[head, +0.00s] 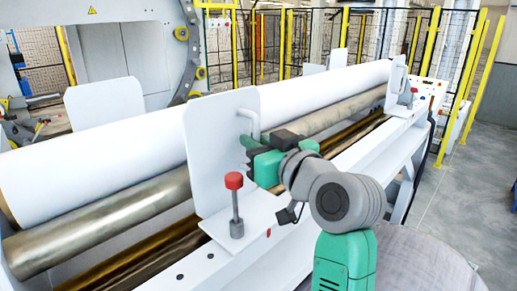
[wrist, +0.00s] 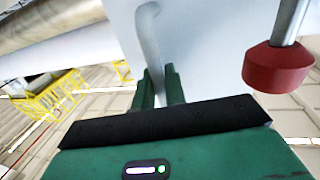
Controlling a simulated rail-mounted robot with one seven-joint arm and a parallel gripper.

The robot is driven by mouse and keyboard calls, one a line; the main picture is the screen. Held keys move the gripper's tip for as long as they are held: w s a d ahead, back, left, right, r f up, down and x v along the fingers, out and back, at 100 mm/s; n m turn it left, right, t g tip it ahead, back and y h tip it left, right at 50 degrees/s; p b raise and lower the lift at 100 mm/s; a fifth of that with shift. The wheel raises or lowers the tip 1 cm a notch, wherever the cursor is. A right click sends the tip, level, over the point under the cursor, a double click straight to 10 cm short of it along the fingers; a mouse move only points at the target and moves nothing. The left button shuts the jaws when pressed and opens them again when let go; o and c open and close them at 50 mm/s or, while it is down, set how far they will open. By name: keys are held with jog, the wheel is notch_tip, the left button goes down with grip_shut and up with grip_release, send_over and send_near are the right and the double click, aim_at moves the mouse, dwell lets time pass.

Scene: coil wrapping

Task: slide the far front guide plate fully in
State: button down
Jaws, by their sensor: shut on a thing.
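In the head view, a white front guide plate (head: 215,140) stands upright in the middle, in front of the white roll (head: 85,155). A bent grey handle (head: 248,117) is on its face. My gripper (head: 252,142) is at this handle. In the wrist view, the green fingers of my gripper (wrist: 161,88) are closed around the lower part of the handle (wrist: 147,30), with the plate (wrist: 205,45) behind. Another front guide plate (head: 396,75) with a handle stands farther away, at the roll's far end; nothing of mine touches it.
A red-knobbed pin (head: 234,182) stands on the nearer plate's base, close to my gripper; the knob (wrist: 277,68) also fills the wrist view's upper right. A back plate (head: 105,103) stands behind the roll. A metal roller (head: 100,220) lies below it. Yellow-posted fencing (head: 440,75) stands behind.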

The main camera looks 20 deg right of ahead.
jog(key=shift+d+f, duration=0.2)
jog(key=shift+d, duration=0.05)
jog(key=c, duration=1.5)
grip_release()
jog(key=shift+w+d+r, duration=0.1)
jog(key=shift+c, duration=0.2)
jog(key=b+v, duration=0.2)
jog(key=v, duration=0.5)
jog(key=shift+s, duration=0.4)
jog(key=s+a+r+t+h+p, duration=0.25)
jog(key=a+r+p, duration=0.2)
jog(key=a, duration=0.55)
jog(key=s+a+r+m+t+p, duration=0.1)
jog(key=s+a+r+t, duration=0.1)
jog(key=s, duration=0.5)
jog(key=s+a+r+m+t+h+p, duration=0.1)
jog(key=s+a+r+t, duration=0.2)
jog(key=s+a+r, duration=0.2)
jog(key=shift+s+a+r+m, duration=0.3)
jog(key=shift+s+a+m, duration=0.1)
jog(key=shift+s+a, duration=0.7)
